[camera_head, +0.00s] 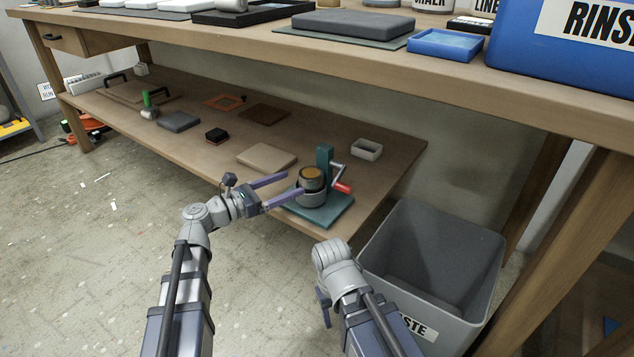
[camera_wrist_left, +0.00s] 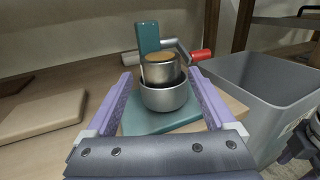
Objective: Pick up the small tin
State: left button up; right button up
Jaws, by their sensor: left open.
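The small tin (camera_head: 312,177) is a short silver cylinder with an orange-brown top. It stands upright in a round metal cup (camera_head: 313,197) on a teal stand (camera_head: 328,210) with a crank and red grip, on the lower shelf. It also shows in the left wrist view (camera_wrist_left: 160,67). My left gripper (camera_head: 295,183) is open, its two purple fingers reaching towards the tin and cup from the left. In the left wrist view the tin and cup lie between the finger lines, with no clear contact.
A grey waste bin (camera_head: 470,235) stands right of the shelf, near my right arm. The tabletop (camera_head: 250,35) overhangs the shelf (camera_head: 215,165). A tan slab (camera_head: 266,157) lies left of the stand and a small white box (camera_head: 367,149) lies behind it.

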aim_at(311, 172)
pick_arm(q)
jog(key=shift+x, duration=3.9)
jog(key=shift+s, duration=0.1)
grip_shut()
jog(key=shift+r, duration=0.15)
notch_tip(311, 172, up, 18)
jog(key=p, duration=1.8)
